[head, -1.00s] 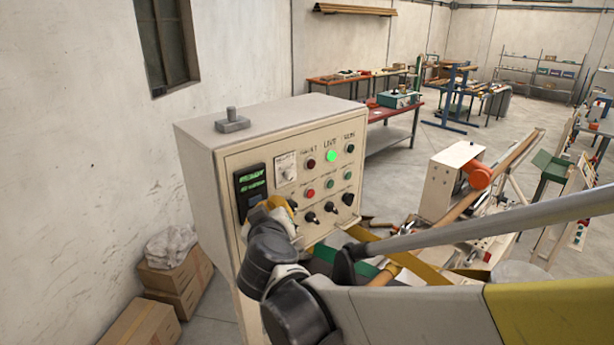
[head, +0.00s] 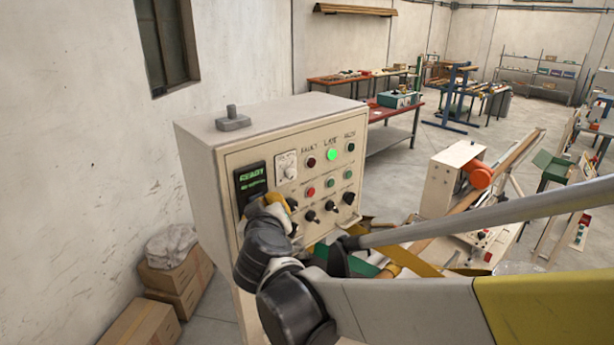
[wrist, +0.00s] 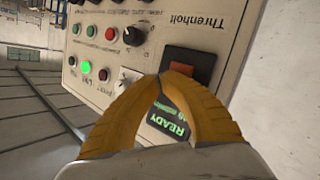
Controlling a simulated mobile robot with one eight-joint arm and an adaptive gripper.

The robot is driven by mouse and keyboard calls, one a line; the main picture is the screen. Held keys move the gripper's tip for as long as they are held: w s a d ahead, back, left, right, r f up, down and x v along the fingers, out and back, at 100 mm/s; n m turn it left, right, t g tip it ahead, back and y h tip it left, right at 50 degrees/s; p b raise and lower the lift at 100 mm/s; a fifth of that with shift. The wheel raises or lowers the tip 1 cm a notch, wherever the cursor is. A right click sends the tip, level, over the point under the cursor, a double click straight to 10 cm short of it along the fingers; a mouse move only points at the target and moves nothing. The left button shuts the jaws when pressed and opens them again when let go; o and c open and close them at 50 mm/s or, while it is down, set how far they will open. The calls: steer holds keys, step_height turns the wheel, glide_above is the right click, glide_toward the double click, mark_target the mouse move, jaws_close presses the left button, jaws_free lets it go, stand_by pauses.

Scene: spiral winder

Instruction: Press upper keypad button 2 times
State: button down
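The control box (head: 300,230) carries a black display unit (head: 250,183) with green text at its left side. In the wrist view the display (wrist: 167,120) reads "READY" and lies partly behind my fingers. I cannot make out the keypad buttons; my gripper covers the area around the unit's lower part. My gripper (head: 268,203) is in front of the panel at the display's lower edge. In the wrist view its yellow fingertips (wrist: 163,77) meet, with nothing seen between them. I cannot tell whether they touch the panel.
A dark switch with an orange part (wrist: 190,62) sits close to my fingertips. Black knobs (head: 330,206), a lit green lamp (head: 332,155) and a white dial (head: 287,167) share the panel. Cardboard boxes (head: 178,278) stand at left by the wall. The winder (head: 455,178) stands at right.

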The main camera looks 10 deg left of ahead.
steer(key=shift+w+a, duration=0.2)
steer(key=shift+a, duration=0.05)
stand_by(0.3)
stand_by(0.4)
steer(key=shift+s+d, duration=0.55)
steer(key=shift+d, duration=0.1)
steer(key=s+d, duration=0.3)
steer(key=shift+s+d, duration=0.15)
steer(key=shift+d, duration=0.25)
stand_by(0.4)
